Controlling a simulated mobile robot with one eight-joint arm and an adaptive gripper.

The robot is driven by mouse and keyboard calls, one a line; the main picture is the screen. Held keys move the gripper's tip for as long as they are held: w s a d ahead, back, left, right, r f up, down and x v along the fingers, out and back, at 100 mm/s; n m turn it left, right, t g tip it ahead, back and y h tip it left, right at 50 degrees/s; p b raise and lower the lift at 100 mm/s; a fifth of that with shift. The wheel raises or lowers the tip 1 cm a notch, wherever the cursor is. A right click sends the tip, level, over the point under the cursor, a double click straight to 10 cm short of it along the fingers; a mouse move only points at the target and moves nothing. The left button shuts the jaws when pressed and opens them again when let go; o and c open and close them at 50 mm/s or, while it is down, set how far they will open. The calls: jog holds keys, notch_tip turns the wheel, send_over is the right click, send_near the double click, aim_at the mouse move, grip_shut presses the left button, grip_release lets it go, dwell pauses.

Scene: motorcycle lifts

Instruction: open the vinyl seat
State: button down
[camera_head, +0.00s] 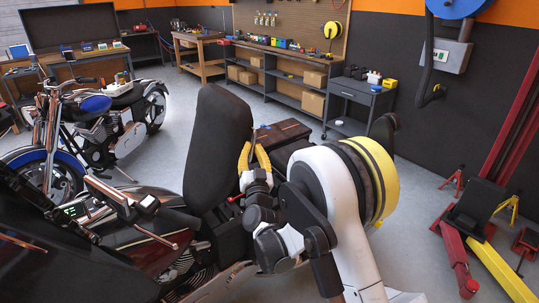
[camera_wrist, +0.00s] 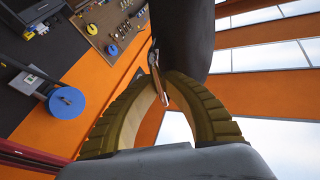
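The black vinyl seat (camera_head: 217,140) stands tilted up, nearly upright, above the dark red motorcycle (camera_head: 110,250) in the head view. In the wrist view the seat is the dark shape (camera_wrist: 183,30) at the top. My gripper (camera_head: 253,146) has yellow fingers and is at the seat's right side. In the wrist view its fingers (camera_wrist: 158,82) curve toward each other and close around a slim metal handle (camera_wrist: 157,68) beside the seat. The exact contact at the tips is partly hidden.
A blue motorcycle (camera_head: 95,125) stands at the left. Behind are a workbench with shelves (camera_head: 285,88) and a grey tool cart (camera_head: 355,105). A red and yellow lift (camera_head: 490,260) is at the right. Grey floor is clear between the cart and the lift.

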jog(key=s+a+r+n, duration=0.1)
jog(key=s+a+r, duration=0.1)
jog(key=a, duration=0.1)
jog(key=s+a+n, duration=0.1)
jog(key=s+a, duration=0.1)
jog(key=shift+r+n+t+y, duration=0.3)
jog(key=shift+r+t+y, duration=0.1)
jog(key=c, duration=1.5)
grip_release()
jog(key=shift+d, duration=0.1)
jog(key=shift+s, duration=0.1)
jog(key=v, duration=0.7)
jog(key=shift+f, duration=0.15)
jog(key=shift+s, duration=0.15)
